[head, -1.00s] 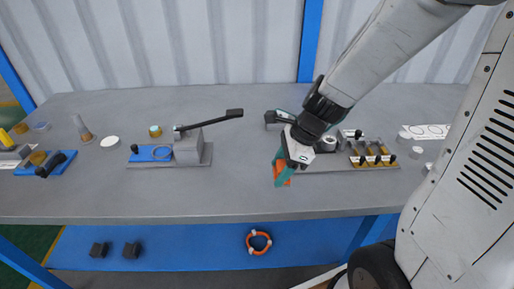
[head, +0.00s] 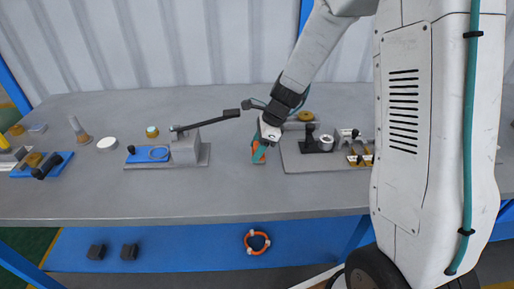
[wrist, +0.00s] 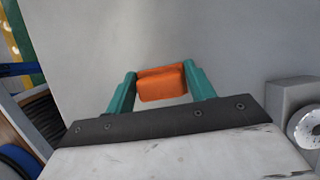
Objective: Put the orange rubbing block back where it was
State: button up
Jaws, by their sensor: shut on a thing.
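The orange rubbing block (wrist: 162,86) sits between the two teal fingers of my gripper (wrist: 162,90) in the wrist view. My gripper is shut on it. In the head view my gripper (head: 259,152) points down over the grey table, and the orange block (head: 259,158) shows partly between the fingers. It is low over the bare strip between the lever device on the left and the grey fixture plate on the right. I cannot tell whether the block touches the table.
The lever device (head: 186,150) with a long black handle stands left of my gripper. A grey fixture plate (head: 300,163) with black and metal parts lies close on the right. The table (head: 130,195) is clear in front. An orange-white ring (head: 257,242) is on the blue lower shelf.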

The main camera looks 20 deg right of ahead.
jog(key=shift+f, duration=0.25)
jog(key=o, duration=1.1)
jog(key=v, duration=1.1)
jog(key=s+a+r+n, duration=0.1)
jog(key=s+r+n, duration=0.4)
jog(key=s+r, duration=0.1)
jog(key=s+r+n+h, duration=0.1)
jog(key=s+n, duration=0.4)
jog(key=s, duration=0.2)
jog(key=s+r+n+h, duration=0.2)
jog(key=s+n, duration=0.4)
jog(key=s, duration=0.2)
jog(key=s+r+n+h, duration=0.1)
jog(key=s+n, duration=0.4)
jog(key=s, duration=0.3)
jog(key=shift+r+n+h, duration=0.3)
jog(key=shift+r, duration=0.05)
jog(key=shift+w, duration=0.1)
